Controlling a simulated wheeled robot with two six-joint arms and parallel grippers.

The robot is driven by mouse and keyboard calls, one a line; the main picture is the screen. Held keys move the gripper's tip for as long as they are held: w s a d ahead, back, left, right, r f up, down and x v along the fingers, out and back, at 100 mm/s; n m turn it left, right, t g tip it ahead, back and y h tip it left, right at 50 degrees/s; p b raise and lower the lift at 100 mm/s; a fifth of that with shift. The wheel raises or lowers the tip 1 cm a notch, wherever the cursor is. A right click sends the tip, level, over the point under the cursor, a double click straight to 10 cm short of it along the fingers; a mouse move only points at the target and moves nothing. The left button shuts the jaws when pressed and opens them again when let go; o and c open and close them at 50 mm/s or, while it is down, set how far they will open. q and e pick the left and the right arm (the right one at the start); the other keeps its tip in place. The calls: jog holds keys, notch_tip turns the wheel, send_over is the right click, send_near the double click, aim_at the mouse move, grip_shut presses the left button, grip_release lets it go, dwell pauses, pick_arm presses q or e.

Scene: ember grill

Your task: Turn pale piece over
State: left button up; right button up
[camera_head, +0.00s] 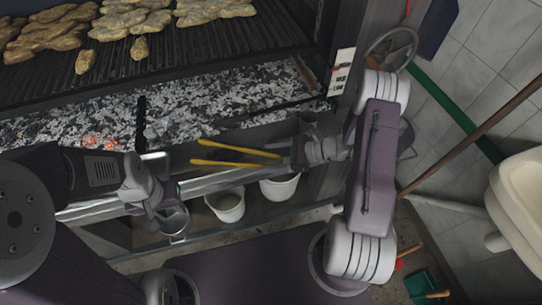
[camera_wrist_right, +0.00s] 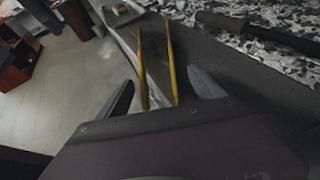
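Several tan-brown pieces (camera_head: 128,20) lie on the dark grill grate (camera_head: 190,48), with two small pieces (camera_head: 139,48) (camera_head: 85,62) nearer its front edge. I cannot tell which one is the pale piece. My right gripper (camera_head: 300,153) holds yellow tongs (camera_head: 240,155) in front of the ember bed, their two arms spread and pointing left. In the right wrist view the tongs (camera_wrist_right: 158,75) stick out between the fingers of my right gripper (camera_wrist_right: 162,88), apart from any piece.
A bed of grey coals (camera_head: 220,100) with some glowing embers (camera_head: 100,142) lies below the grate. Two white buckets (camera_head: 228,205) (camera_head: 280,187) stand under the front rail. A handwheel (camera_head: 391,47) is at the grill's right. A white sink (camera_head: 522,195) is at the far right.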

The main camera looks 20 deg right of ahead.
jog(key=v, duration=0.9)
dwell(0.9)
